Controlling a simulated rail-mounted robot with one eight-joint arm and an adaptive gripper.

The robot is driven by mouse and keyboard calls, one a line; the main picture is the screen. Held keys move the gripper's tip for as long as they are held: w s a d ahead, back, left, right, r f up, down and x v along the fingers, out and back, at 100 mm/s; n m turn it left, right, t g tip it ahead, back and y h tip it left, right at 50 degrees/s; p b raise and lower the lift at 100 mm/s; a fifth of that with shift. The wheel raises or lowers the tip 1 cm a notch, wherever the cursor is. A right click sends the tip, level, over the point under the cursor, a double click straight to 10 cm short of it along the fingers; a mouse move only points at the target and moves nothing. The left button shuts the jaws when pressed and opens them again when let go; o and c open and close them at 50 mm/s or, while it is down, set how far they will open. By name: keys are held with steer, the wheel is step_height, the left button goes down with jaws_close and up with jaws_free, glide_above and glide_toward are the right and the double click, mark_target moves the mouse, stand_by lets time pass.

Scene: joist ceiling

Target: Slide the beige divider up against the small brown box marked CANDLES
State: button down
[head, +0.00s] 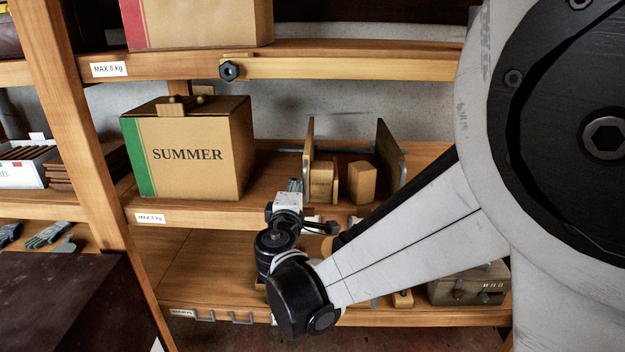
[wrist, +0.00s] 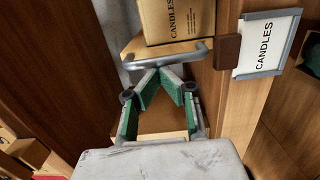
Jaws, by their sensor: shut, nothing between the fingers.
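The beige divider (head: 309,150) stands upright on the middle shelf in the head view. Its grey bar handle (wrist: 165,61) crosses the wrist view. The small brown CANDLES box (wrist: 175,20) is just beyond the handle; it appears to be the left small box (head: 321,182), right of the divider, in the head view. I cannot tell whether divider and box touch. My gripper (head: 296,185) is at the divider's front left. In the wrist view its green-padded fingers (wrist: 165,72) are shut and empty, tips close to the handle; contact is unclear.
A second upright divider (head: 390,155) stands right of another small box (head: 362,183). The large SUMMER box (head: 190,150) stands left, with bare shelf between it and the beige divider. A CANDLES label (wrist: 266,45) is on the shelf front. The upper shelf (head: 350,68) is overhead.

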step_height(320, 180, up, 10)
steer(key=s+d+f+m+g+h, duration=0.1)
steer(key=s+d+m+g+h, duration=0.15)
steer(key=d, duration=0.55)
steer(key=s+d+m+g+h, duration=0.1)
steer(key=s+d+m, duration=0.15)
steer(key=d, duration=0.45)
steer(key=s+d+f+m+g, duration=0.35)
steer(key=s+d+m, duration=0.2)
steer(key=d, duration=0.35)
steer(key=s+d+f+m+g+y, duration=0.1)
steer(key=s+f, duration=0.4)
steer(key=s, duration=0.5)
steer(key=s+d+f+m+g+y, duration=0.2)
steer(key=s+d+f+m+g, duration=0.1)
steer(key=s, duration=0.7)
steer(key=d+f+m+p, duration=0.1)
steer(key=d+m, duration=0.1)
steer(key=m, duration=0.1)
steer(key=shift+s+f, duration=0.25)
steer(key=shift+f, duration=0.15)
